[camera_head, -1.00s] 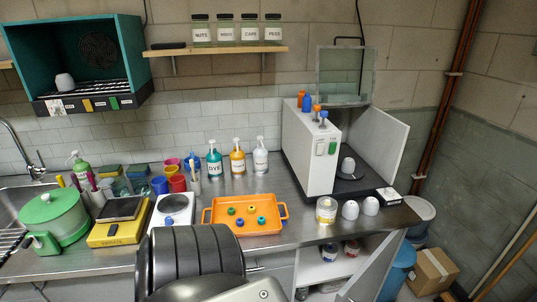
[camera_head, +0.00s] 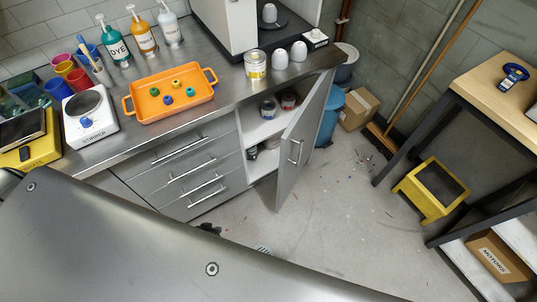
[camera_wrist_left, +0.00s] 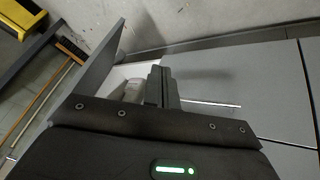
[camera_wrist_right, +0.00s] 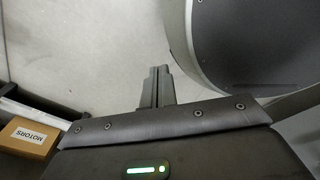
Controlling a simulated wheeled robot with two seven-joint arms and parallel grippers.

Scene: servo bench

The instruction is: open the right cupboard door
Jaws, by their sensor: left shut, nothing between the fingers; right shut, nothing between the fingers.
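The right cupboard door (camera_head: 304,138) is grey with a bar handle (camera_head: 295,151). It stands wide open, swung out from the bench front. The white cupboard interior (camera_head: 258,134) shows to its left, with jars on the shelves. In the left wrist view the open door (camera_wrist_left: 92,62) is left of my left gripper (camera_wrist_left: 162,72), which is shut and empty and appears apart from it. My right gripper (camera_wrist_right: 158,72) is shut and empty over bare floor in the right wrist view. A large grey arm link of mine hides the lower left of the head view.
Grey drawers (camera_head: 189,178) are left of the cupboard. A blue bin (camera_head: 328,118) and a cardboard box (camera_head: 358,108) stand beyond the door. A yellow step stool (camera_head: 431,190) and a wooden-topped table (camera_head: 492,78) are at the right. The floor before the door is clear.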

